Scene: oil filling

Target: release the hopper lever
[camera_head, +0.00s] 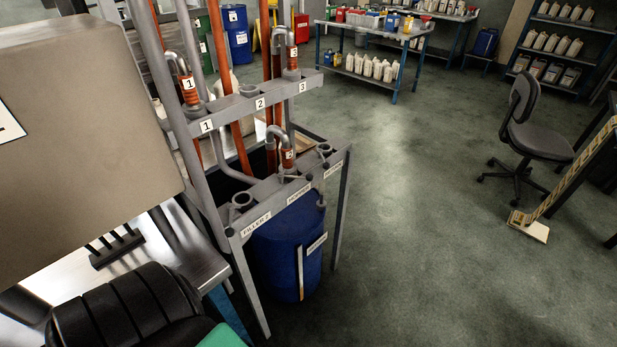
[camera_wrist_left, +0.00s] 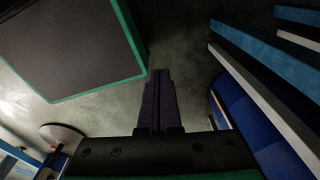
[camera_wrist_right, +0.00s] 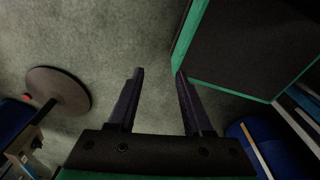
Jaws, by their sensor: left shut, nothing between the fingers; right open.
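A large beige box-shaped housing (camera_head: 75,140) with a partly cut-off white label fills the left of the head view. Neither gripper's fingers show in the head view.
A grey filling rack (camera_head: 262,100) with numbered spouts stands over a blue drum (camera_head: 287,250). A metal table (camera_head: 190,252) holds a black pronged rack (camera_head: 117,249). An office chair (camera_head: 530,130) stands at right. The floor between is clear.

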